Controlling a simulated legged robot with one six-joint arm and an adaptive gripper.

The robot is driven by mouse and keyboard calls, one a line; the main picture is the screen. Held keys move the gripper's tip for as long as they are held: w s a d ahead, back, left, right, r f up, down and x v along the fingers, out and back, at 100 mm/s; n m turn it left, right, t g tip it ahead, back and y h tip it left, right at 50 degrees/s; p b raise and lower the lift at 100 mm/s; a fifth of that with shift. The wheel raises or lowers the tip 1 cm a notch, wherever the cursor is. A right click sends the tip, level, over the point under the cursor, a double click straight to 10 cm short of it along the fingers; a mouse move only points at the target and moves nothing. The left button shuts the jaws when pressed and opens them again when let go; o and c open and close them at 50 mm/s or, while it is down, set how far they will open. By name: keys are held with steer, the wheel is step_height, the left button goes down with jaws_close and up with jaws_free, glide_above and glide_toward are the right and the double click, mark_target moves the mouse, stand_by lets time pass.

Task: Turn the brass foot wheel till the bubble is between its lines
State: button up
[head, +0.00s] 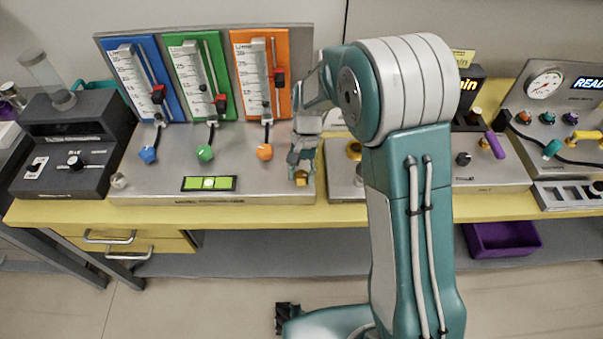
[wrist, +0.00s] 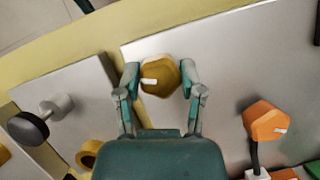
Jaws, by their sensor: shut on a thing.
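The brass foot wheel (wrist: 160,76) sits at the edge of the grey panel, a faceted brass knob with a white mark pointing left in the wrist view. It also shows in the head view (head: 301,181), partly hidden by my gripper. My gripper (wrist: 161,78) is shut on the wheel, one finger on each side; it comes down from above in the head view (head: 301,172). The bubble level (head: 208,184) is a black-framed, yellow-green vial on the panel left of the wheel. A paler spot shows near its middle; its exact place between the lines is too small to tell.
Blue (head: 148,155), green (head: 205,153) and orange (head: 264,152) knobs stand below the coloured gauges; the orange one is near my gripper in the wrist view (wrist: 266,121). Another device with a black knob (wrist: 30,127) stands close on the other side. The yellow bench front (head: 250,215) is clear.

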steer(key=shift+w, duration=0.1)
steer(key=o, duration=1.2)
steer(key=shift+a, duration=0.1)
steer(key=shift+c, duration=0.2)
steer(key=v, duration=1.1)
steer(key=shift+r, duration=0.4)
steer(key=shift+w, duration=0.15)
